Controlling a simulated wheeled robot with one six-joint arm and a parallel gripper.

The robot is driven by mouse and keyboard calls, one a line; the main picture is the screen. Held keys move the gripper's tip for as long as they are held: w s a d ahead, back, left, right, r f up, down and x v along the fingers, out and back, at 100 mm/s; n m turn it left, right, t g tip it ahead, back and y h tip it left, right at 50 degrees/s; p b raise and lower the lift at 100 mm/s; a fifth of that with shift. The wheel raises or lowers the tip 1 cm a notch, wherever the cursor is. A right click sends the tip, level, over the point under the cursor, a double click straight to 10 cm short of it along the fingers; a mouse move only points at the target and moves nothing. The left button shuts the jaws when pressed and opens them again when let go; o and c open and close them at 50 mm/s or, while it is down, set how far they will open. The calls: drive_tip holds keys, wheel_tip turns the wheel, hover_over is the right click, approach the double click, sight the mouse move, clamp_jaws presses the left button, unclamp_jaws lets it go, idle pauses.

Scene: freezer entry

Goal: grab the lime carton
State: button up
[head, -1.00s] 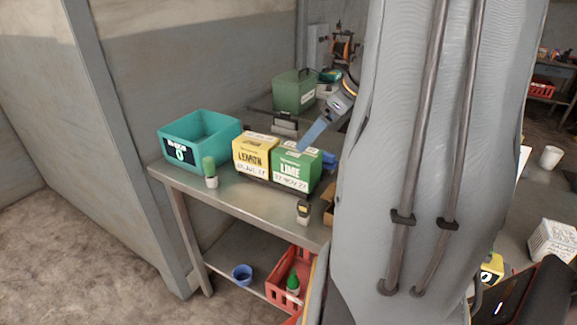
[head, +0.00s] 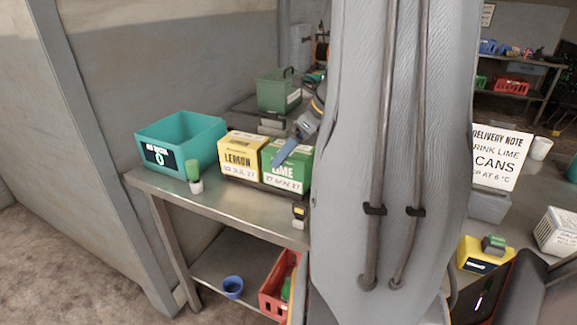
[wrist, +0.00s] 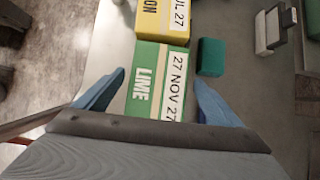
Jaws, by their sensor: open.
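The lime carton (head: 286,180) is a green and white box on the metal table, right of the yellow lemon carton (head: 239,157). In the wrist view the lime carton (wrist: 146,88) lies between my blue fingers, with its date label showing. The lemon carton (wrist: 160,20) is just beyond it. My gripper (wrist: 159,80) is open and holds nothing, one finger to each side of the lime carton. In the head view a blue finger of my gripper (head: 290,148) overlaps the lime carton's top. My arm hides part of its right side.
A teal bin (head: 195,137) stands at the table's left, with a green-topped bottle (head: 194,175) in front of it. A small teal block (wrist: 211,57) lies right of the cartons in the wrist view. A green case (head: 277,92) is behind.

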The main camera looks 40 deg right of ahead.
drive_tip(key=x, duration=0.4)
drive_tip(key=shift+a+f+p, duration=0.15)
drive_tip(key=shift+f+p, duration=0.15)
drive_tip(key=shift+r, duration=0.1)
drive_tip(key=c, duration=1.7)
